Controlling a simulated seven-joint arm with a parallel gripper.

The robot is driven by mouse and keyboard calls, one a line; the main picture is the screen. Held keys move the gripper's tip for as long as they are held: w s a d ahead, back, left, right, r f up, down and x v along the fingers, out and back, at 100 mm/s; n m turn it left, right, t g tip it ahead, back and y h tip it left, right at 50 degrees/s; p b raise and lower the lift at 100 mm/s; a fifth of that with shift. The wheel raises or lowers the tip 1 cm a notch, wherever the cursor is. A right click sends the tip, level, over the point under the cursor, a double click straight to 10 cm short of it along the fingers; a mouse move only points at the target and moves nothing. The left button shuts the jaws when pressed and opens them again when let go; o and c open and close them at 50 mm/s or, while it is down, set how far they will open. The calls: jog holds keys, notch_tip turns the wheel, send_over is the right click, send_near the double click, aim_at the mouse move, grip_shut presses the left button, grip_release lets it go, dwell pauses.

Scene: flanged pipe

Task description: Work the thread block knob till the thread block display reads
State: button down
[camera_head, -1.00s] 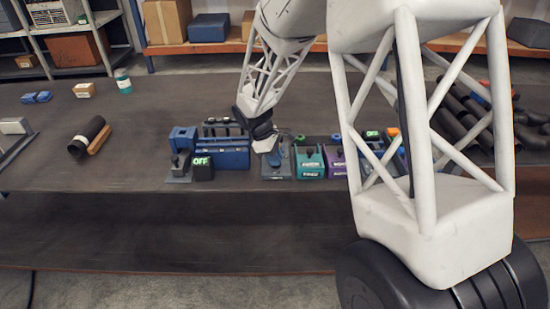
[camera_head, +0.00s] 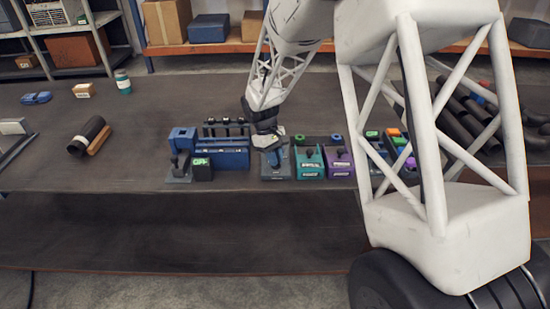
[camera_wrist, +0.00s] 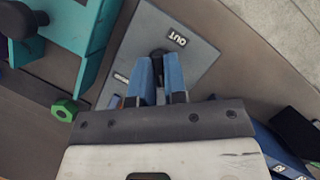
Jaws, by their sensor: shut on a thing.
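My gripper (camera_head: 275,157) is over a grey plate (camera_head: 277,177) near the front edge of the bench. In the wrist view, its two blue fingers (camera_wrist: 159,77) are shut on a dark knob (camera_wrist: 159,53), which is mostly hidden between them. The grey plate also shows there (camera_wrist: 190,65), with an "OUT" label (camera_wrist: 177,37) beside the knob. I cannot tell for certain which unit is the thread block. A small black display (camera_head: 202,168) with green characters stands left of the gripper; its reading is blurred.
A blue rack (camera_head: 221,160) stands close on the left. A dark cylinder (camera_head: 87,133) lies farther left. Open bench lies behind the row.

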jog(key=shift+s+f, duration=0.1)
jog(key=shift+f, duration=0.05)
jog(key=c, duration=1.2)
grip_release()
jog(key=shift+o, duration=0.2)
jog(key=v, duration=0.8)
